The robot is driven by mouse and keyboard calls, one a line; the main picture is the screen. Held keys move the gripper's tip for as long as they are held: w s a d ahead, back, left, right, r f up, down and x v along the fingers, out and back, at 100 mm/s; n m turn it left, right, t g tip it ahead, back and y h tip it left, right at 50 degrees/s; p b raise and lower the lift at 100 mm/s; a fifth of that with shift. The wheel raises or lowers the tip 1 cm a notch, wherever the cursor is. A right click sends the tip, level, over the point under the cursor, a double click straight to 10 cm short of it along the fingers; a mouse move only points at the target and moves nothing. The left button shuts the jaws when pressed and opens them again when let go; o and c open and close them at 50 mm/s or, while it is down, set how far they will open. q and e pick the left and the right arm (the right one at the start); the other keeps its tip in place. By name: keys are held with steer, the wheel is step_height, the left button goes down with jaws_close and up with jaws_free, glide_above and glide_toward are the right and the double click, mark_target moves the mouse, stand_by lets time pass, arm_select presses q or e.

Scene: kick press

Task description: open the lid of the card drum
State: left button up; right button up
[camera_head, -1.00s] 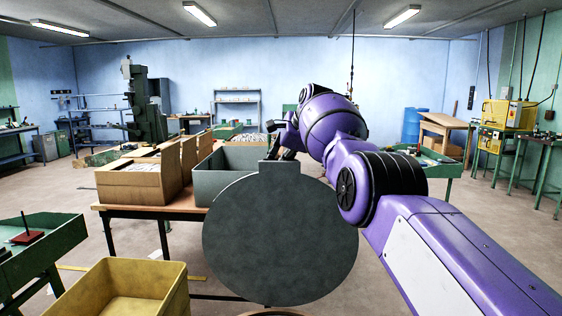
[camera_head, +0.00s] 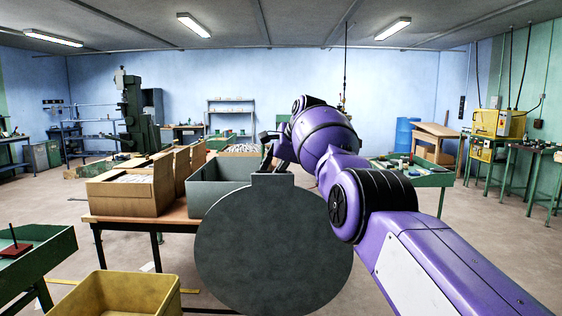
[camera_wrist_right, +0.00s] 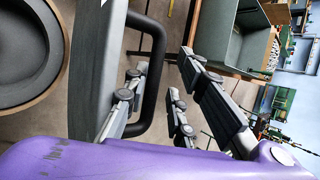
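The card drum's lid (camera_head: 272,250) is a dark grey disc standing upright in front of me in the head view, with a tab at its top. In the right wrist view the lid (camera_wrist_right: 92,60) shows edge-on, with a black loop handle (camera_wrist_right: 157,85) on its face. The drum (camera_wrist_right: 30,98) lies at the left there, its round mouth uncovered, with a brown rim and dark inside. My right gripper (camera_wrist_right: 165,105) is open, its fingers apart on either side of the handle bar. In the head view the gripper is largely hidden behind the lid's tab. My left gripper is not in view.
A table (camera_head: 180,212) behind the lid carries a grey bin (camera_head: 218,190) and open cardboard boxes (camera_head: 122,198). A yellow crate (camera_head: 125,300) is at the front left, beside a green bench (camera_head: 35,258). Open floor shows further back.

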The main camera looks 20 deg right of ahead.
steer(key=v, duration=1.1)
steer(key=shift+s+r, duration=0.15)
steer(key=shift+s, duration=0.05)
